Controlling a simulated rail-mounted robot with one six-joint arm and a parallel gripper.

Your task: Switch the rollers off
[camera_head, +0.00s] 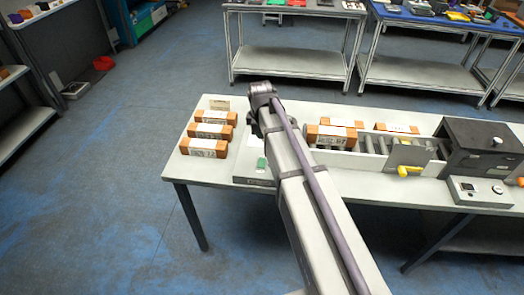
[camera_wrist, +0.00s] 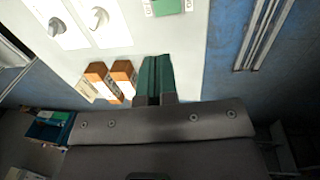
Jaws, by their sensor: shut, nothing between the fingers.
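The roller conveyor (camera_head: 372,143) runs along the right part of the white table, partly behind my arm. In the wrist view, two white panels with grey knobs (camera_wrist: 97,18) (camera_wrist: 55,25) lie on the table, and a green square (camera_wrist: 166,7) shows on a pale panel at the top edge. Labels are too small to read, so I cannot tell which control is for the rollers. My gripper (camera_wrist: 155,60) has green fingers, shut together and empty, apart from the knobs. In the head view my arm largely hides it. A green piece on a panel (camera_head: 262,162) shows beside my arm.
Several orange-brown labelled boxes stand at the table's left (camera_head: 208,131) and on the conveyor (camera_head: 333,135). A dark scanner housing (camera_head: 480,148), a yellow-handled plate (camera_head: 408,158) and a grey box with a dial (camera_head: 480,191) are at right. Open floor lies left of the table.

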